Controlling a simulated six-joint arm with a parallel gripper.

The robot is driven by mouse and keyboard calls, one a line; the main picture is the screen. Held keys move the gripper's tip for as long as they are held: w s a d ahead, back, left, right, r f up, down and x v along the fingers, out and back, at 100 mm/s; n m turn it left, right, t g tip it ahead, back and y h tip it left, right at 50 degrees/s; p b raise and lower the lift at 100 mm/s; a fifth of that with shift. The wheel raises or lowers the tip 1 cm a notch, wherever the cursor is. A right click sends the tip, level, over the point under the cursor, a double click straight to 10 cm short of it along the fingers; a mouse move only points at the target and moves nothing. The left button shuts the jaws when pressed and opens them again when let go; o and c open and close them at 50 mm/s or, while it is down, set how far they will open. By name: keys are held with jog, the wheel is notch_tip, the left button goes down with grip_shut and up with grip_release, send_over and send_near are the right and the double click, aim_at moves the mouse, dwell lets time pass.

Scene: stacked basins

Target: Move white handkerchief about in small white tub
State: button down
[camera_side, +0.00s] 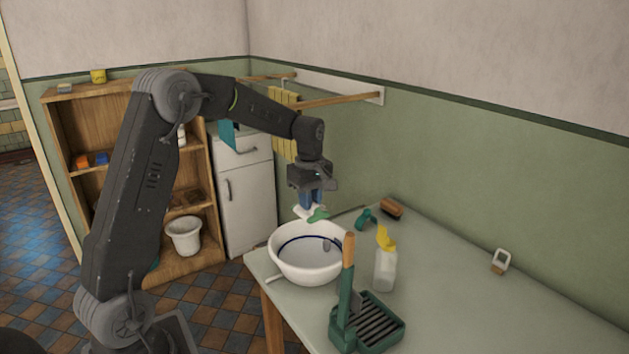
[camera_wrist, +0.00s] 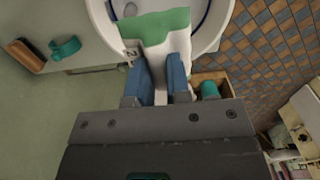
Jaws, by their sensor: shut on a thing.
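My gripper (camera_side: 312,204) hangs above the back rim of the white tub (camera_side: 300,275), its blue fingers pointing down. It is shut on a cloth (camera_side: 304,212) that looks white with a green part. In the wrist view the cloth (camera_wrist: 157,38) sits between the fingers (camera_wrist: 162,92), white near them and green farther out, with a dark mark on its left edge. The cloth reaches over the tub's rim (camera_wrist: 97,12). The tub stands on the table and has a dark blue line inside. A small grey spot shows on its inner wall.
On the table (camera_side: 480,310) are a green rack (camera_side: 380,325) with a wooden-handled tool (camera_side: 347,280), a yellow-topped bottle (camera_side: 385,268), a green clip-like thing (camera_side: 366,218), a brown brush (camera_side: 391,208) and a small pale object (camera_side: 501,261). The right of the table is mostly clear.

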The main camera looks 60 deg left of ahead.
jog(key=shift+f, duration=7.45)
jog(key=shift+f, duration=0.2)
jog(key=shift+a, duration=0.7)
jog(key=shift+d, duration=1.45)
